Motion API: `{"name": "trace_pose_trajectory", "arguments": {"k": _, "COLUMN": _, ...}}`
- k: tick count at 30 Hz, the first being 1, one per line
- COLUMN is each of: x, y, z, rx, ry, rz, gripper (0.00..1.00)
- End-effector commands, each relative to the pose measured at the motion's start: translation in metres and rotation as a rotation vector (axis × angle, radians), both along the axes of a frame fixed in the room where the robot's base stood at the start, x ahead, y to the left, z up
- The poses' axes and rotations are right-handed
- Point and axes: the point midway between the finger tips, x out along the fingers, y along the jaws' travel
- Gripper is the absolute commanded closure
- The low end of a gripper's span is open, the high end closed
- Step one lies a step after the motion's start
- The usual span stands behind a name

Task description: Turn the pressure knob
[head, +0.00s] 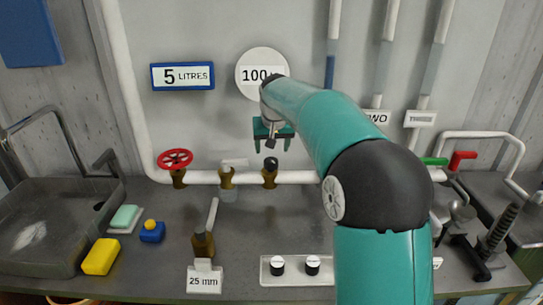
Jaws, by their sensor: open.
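My gripper (272,144) is open, with teal fingers pointing down, in front of the grey back wall. It appears above a small black-topped brass valve (270,172) on the white pipe; the distance between them is hard to judge. Two black knobs with pale tops, a left one (277,266) and a right one (312,265), sit on a white panel (295,277) at the front of the counter. No readable label shows which one is the pressure knob. My arm hides the area right of this panel.
A red wheel valve (175,160) and a brass lever valve (227,177) sit on the pipe. A brass tap (203,243) stands behind a "25 mm" label (205,281). A sink (50,230), yellow block (101,256) and blue object (152,231) are left. A black spring device (490,243) is right.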

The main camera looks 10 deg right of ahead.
Motion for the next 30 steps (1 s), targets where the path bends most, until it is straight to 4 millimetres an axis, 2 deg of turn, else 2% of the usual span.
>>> {"name": "trace_pose_trajectory", "arguments": {"k": 3, "x": -0.01, "y": 0.001, "z": 0.026, "rx": 0.001, "ry": -0.003, "rz": 0.0, "gripper": 0.35}}
{"name": "trace_pose_trajectory", "arguments": {"k": 10, "x": -0.023, "y": 0.002, "z": 0.057, "rx": 0.0, "ry": -0.001, "rz": 0.0, "gripper": 0.35}}
{"name": "trace_pose_trajectory", "arguments": {"k": 24, "x": -0.03, "y": 0.002, "z": 0.064, "rx": -0.001, "ry": -0.001, "rz": 0.002, "gripper": 0.35}}
{"name": "trace_pose_trajectory", "arguments": {"k": 26, "x": -0.037, "y": 0.002, "z": 0.067, "rx": -0.003, "ry": -0.004, "rz": 0.004, "gripper": 0.35}}
{"name": "trace_pose_trajectory", "arguments": {"k": 30, "x": -0.075, "y": 0.003, "z": 0.078, "rx": -0.01, "ry": -0.014, "rz": 0.015, "gripper": 0.35}}
